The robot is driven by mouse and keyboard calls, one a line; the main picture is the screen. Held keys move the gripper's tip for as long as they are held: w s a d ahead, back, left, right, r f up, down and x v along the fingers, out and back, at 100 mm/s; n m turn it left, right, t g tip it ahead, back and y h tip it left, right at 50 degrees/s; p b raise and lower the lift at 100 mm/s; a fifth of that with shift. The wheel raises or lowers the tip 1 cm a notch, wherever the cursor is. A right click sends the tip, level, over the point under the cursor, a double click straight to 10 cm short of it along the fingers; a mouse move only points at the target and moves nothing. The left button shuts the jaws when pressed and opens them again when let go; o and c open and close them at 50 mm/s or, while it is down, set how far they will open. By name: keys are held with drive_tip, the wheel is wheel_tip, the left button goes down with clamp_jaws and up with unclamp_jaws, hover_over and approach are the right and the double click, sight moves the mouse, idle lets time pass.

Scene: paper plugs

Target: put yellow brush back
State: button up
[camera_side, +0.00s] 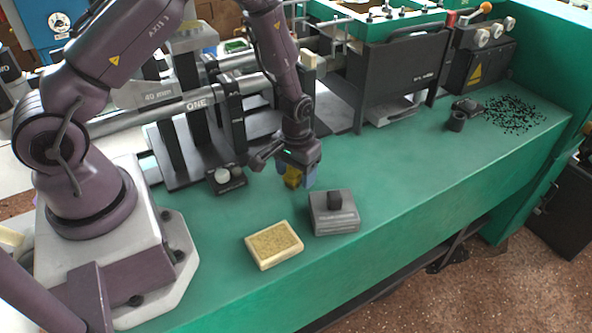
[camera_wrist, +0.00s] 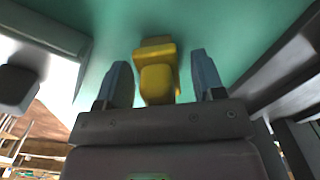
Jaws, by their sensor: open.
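The yellow brush (camera_side: 292,178) is small and blocky, at the end of my gripper (camera_side: 299,173) over the green bench. In the wrist view the brush (camera_wrist: 158,80) lies between the two blue-grey fingers of my gripper (camera_wrist: 160,60). A gap shows on each side of it, wider on the right. The fingers are open and not closed on it. In the side view the fingers partly hide the brush, and I cannot tell whether it touches the bench.
A grey block with a dark knob (camera_side: 334,213) stands just in front of my gripper. A cream tray with a tan speckled top (camera_side: 273,245) lies nearer the front edge. Black machine parts (camera_side: 226,178) stand behind left.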

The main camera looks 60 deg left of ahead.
drive_tip(key=shift+r, duration=0.1)
wheel_tip(320, 180, up, 12)
drive_tip(key=shift+f, duration=0.1)
drive_tip(key=s+d+r+m+t, duration=0.1)
drive_tip(key=s+r, duration=0.1)
drive_tip(key=r, duration=0.5)
drive_tip(key=s+d+r+m+t, duration=0.1)
drive_tip(key=s+r, duration=0.2)
drive_tip(key=r, duration=0.3)
drive_tip(key=s+d+r+m+t, duration=0.2)
drive_tip(key=s+r+t, duration=0.1)
drive_tip(key=s+r, duration=0.6)
drive_tip(key=s, duration=0.3)
drive_tip(key=shift+s+m+t, duration=0.15)
drive_tip(key=shift+m+t, duration=0.15)
